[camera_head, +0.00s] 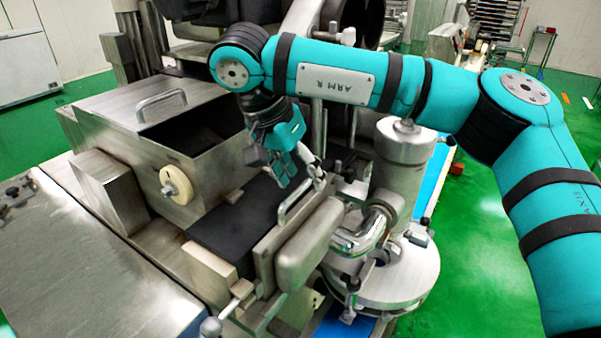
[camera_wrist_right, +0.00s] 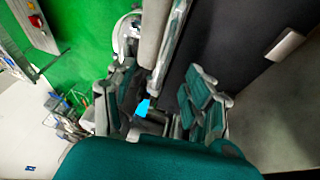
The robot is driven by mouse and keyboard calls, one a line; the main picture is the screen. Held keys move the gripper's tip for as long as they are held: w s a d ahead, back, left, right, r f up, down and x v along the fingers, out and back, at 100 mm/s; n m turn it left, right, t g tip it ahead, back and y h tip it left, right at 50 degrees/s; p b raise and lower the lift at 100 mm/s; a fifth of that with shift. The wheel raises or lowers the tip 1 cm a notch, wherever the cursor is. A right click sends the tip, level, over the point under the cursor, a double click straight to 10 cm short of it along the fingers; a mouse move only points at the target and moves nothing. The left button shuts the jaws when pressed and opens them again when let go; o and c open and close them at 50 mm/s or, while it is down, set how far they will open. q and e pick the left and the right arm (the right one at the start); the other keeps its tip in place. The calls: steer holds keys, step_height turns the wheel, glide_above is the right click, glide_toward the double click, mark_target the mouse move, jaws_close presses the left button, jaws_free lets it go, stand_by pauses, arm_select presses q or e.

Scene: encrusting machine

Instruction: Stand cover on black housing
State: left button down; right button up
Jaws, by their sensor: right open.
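The cover, a metal plate with a bar handle (camera_head: 298,198), stands upright along the right edge of the black housing (camera_head: 236,228). The housing shows as a flat dark block in front of the steel box. My right gripper (camera_head: 298,172) is open, pointing down just above the handle. In the right wrist view, the two fingers of my right gripper (camera_wrist_right: 160,105) are apart, with the upright cover's edge (camera_wrist_right: 172,50) between and beyond them. The dark housing top (camera_wrist_right: 225,40) lies to the right there. Contact with the handle cannot be told. My left gripper is not in view.
A steel box (camera_head: 120,115) with its own handled lid and an off-white knob (camera_head: 176,186) stands left of the housing. A steel cylinder (camera_head: 400,165) and curved pipe stand close on the right.

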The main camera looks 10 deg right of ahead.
steer(key=p+v, duration=0.5)
steer(key=v, duration=0.2)
stand_by(0.6)
steer(key=shift+r, duration=0.1)
stand_by(0.4)
